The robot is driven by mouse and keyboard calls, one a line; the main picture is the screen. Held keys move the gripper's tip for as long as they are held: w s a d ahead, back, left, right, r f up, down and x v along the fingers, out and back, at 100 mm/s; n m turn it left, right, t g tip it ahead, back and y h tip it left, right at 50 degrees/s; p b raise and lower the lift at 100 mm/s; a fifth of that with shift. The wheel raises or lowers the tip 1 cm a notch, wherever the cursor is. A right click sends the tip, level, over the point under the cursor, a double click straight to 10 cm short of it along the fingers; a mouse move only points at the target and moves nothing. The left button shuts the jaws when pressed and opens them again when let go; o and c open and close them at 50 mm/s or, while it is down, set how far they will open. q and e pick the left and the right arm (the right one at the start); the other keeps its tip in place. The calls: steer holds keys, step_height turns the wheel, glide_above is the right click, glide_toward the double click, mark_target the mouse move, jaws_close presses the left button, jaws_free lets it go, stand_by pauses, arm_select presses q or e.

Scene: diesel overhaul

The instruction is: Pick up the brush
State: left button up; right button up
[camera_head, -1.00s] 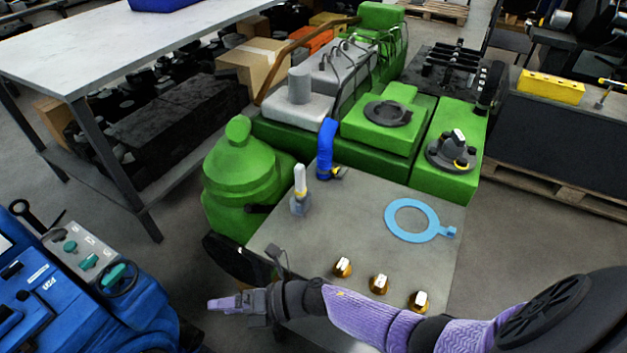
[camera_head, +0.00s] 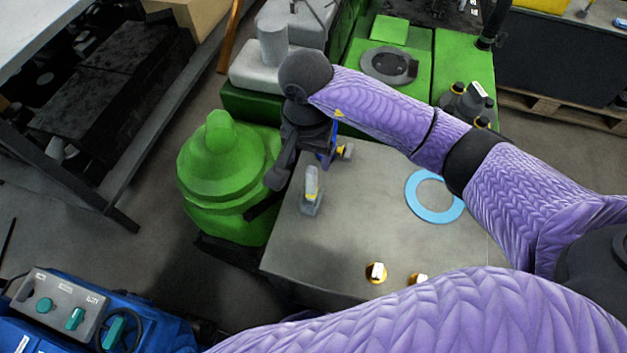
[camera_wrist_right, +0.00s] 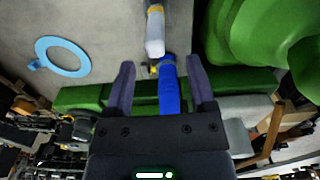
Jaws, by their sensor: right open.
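My left gripper is not in view.
A green rounded tank (camera_head: 225,175) stands left of the bench top (camera_head: 335,245). A light-blue ring gasket (camera_head: 415,204) and brass fittings (camera_head: 376,272) lie to the right and front. Green engine blocks (camera_head: 405,90) stand behind. A blue machine with a control panel (camera_head: 65,305) is at lower left.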

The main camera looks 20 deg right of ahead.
mark_target(312, 180)
steer(key=f, duration=0.2)
steer(key=f+b, duration=0.1)
steer(key=f, duration=0.3)
steer(key=shift+s+d+f+b, duration=0.15)
steer(key=shift+s+f+b, duration=0.1)
steer(key=shift+f+b, duration=0.1)
steer(key=shift+f, duration=0.35)
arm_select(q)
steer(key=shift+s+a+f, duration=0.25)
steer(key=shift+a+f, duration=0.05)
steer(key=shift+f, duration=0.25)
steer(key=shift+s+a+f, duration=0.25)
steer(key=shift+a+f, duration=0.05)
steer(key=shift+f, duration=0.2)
arm_select(e)
jaws_close()
